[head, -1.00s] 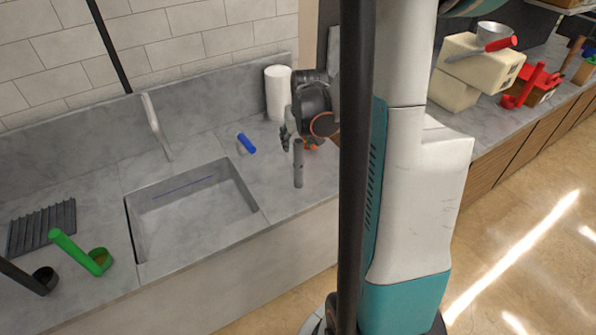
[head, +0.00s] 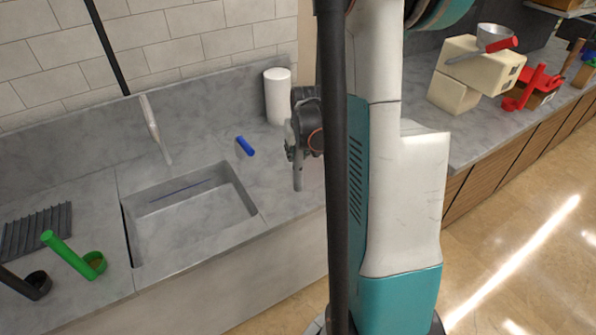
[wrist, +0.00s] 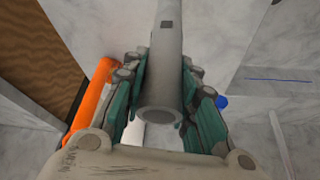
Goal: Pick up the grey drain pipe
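The grey drain pipe (head: 297,178) stands upright on the counter, right of the sink, in the head view. My gripper (head: 298,155) is at its upper part. In the wrist view the pipe (wrist: 163,60) lies between the two fingers of my gripper (wrist: 162,75), with its round open end towards the camera. The fingers are close to both sides of the pipe; I cannot tell whether both press on it. My column hides part of the arm in the head view.
The sink (head: 190,215) is left of the pipe. A blue-handled item (head: 245,146) and a white paper roll (head: 277,95) are nearby. An orange object (wrist: 95,95) lies close to one finger. A green-handled item (head: 70,255) is far left.

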